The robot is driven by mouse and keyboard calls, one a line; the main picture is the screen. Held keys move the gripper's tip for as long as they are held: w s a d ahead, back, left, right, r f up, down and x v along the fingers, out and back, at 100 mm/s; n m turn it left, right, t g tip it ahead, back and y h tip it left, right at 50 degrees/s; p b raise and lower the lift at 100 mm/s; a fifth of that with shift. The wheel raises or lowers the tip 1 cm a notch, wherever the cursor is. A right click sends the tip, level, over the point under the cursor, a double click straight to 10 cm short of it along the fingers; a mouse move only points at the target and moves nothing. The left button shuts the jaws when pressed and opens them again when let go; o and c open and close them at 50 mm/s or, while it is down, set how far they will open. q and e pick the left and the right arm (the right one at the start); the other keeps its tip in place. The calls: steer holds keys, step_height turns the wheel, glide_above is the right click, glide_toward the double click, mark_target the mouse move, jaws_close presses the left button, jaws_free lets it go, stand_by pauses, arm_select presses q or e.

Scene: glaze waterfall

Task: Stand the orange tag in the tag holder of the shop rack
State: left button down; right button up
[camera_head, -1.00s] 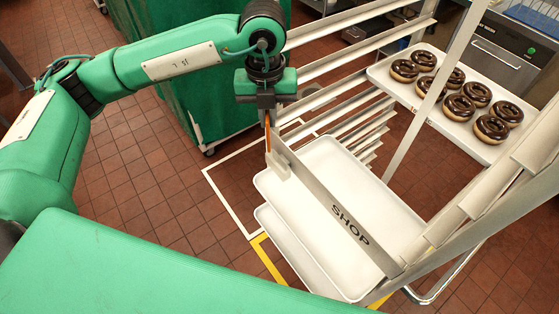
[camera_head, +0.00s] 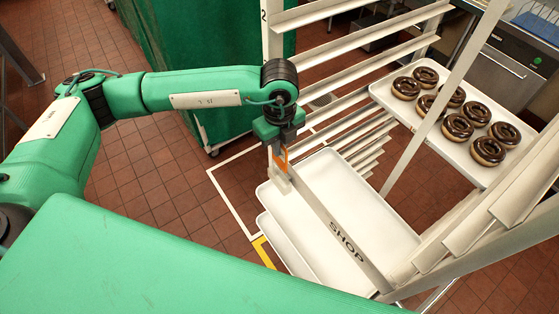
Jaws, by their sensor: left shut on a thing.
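The orange tag (camera_head: 282,159) is upright between the fingers of my left gripper (camera_head: 280,148), which is shut on it. The tag is right above the pale tag holder (camera_head: 280,180) at the left end of the bar marked SHOP on the shop rack (camera_head: 346,241). The tag's lower edge is at or just over the holder; I cannot tell whether it is inside. My right gripper is not in view.
A white tray (camera_head: 385,215) lies behind the SHOP bar, with another below it. A tray of chocolate-glazed doughnuts (camera_head: 440,127) stands higher on the right. Rack rails (camera_head: 350,50) and a post are close to my left arm. A green covered cart stands behind.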

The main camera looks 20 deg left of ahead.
mark_target(280, 165)
arm_select(q)
step_height(280, 165, down, 5)
steer(key=shift+f+p, duration=0.1)
steer(key=shift+p, duration=0.7)
step_height(280, 165, down, 3)
steer(key=shift+f+p, duration=0.1)
steer(key=shift+p, duration=0.7)
steer(key=shift+f, duration=0.5)
steer(key=shift+f, duration=0.15)
steer(key=c, duration=1.6)
jaws_free()
